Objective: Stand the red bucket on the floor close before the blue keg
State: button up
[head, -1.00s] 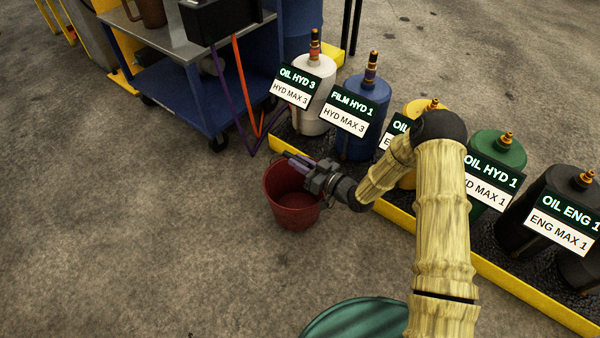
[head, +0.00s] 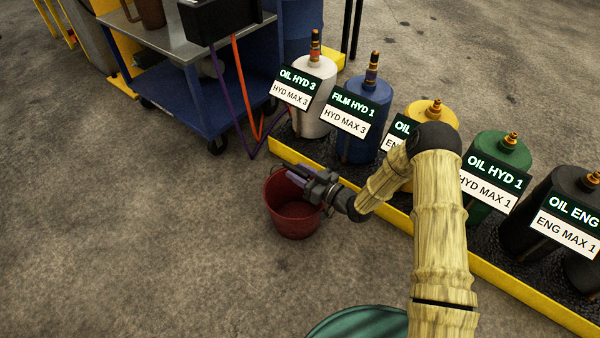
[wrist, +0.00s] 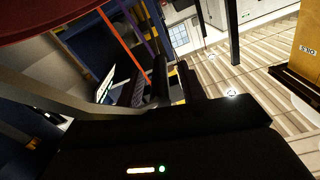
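The red bucket (head: 294,222) is upright in the head view, on the near side of the yellow-edged tray. My gripper (head: 299,172) reaches in from the right at its top rim and looks shut on it; the exact grip point is hidden. Whether the bucket's base touches the floor is hard to tell. The blue keg (head: 374,93), with a "FILM HYD 1" sign, stands in the tray, up and right of the bucket. In the wrist view the gripper fingers (wrist: 174,82) are close together, and a dark red surface (wrist: 50,20), likely the bucket, fills the top left corner.
The tray's yellow edge (head: 390,210) runs diagonally between bucket and kegs. A white keg (head: 318,118), a yellow keg (head: 432,112), a green keg (head: 500,150) and black kegs (head: 575,185) flank the blue one. A blue cart (head: 190,95) with hanging hoses stands upper left. Floor at left is clear.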

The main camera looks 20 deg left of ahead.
jog(key=shift+r, duration=0.2)
jog(key=shift+s+d+p, duration=0.15)
jog(key=shift+d+p, duration=0.25)
jog(key=p+v, duration=0.4)
jog(key=v, duration=0.7)
jog(key=shift+p, duration=0.4)
jog(key=shift+f, duration=0.1)
